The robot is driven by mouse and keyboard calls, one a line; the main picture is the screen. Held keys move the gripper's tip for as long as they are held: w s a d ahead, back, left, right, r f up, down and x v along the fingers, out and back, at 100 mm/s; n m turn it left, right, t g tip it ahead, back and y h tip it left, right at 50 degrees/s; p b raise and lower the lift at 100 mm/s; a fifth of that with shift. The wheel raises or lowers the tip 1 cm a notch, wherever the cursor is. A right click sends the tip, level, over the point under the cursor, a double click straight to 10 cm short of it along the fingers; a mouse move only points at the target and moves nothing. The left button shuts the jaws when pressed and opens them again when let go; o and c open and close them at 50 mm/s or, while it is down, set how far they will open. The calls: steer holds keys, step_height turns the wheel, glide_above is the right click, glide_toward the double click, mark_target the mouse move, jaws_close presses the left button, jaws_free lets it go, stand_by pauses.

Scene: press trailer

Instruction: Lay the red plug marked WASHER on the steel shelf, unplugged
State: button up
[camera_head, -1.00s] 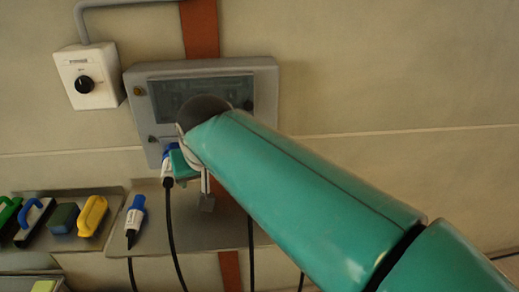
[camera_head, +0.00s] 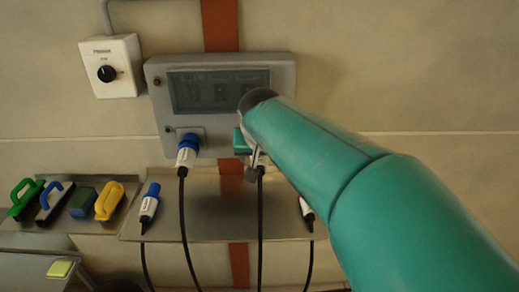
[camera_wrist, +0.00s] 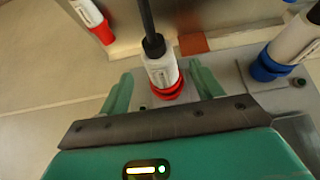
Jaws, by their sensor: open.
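A plug with a white body and red collar (camera_wrist: 160,72) stands at the panel in the wrist view, its black cable running up the picture. Its lettering is too small to read. My gripper (camera_wrist: 158,84) is open, one green finger on each side of this plug; contact cannot be told. In the head view my gripper (camera_head: 250,150) is at the panel's lower right and hides most of that plug. The steel shelf (camera_head: 220,215) lies below the panel. Another white plug with a red end (camera_wrist: 97,20) lies on the shelf; it shows partly beside my arm in the head view (camera_head: 306,208).
A blue plug (camera_head: 187,152) is in the left socket of the grey panel (camera_head: 220,135). Another blue plug (camera_head: 149,204) lies on the shelf's left end. Several brushes and a yellow handle (camera_head: 109,201) lie on a left tray. The shelf's middle is bare apart from hanging cables.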

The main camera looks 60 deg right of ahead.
mark_target(259, 158)
steer(key=shift+x, duration=2.55)
steer(key=c, duration=1.2)
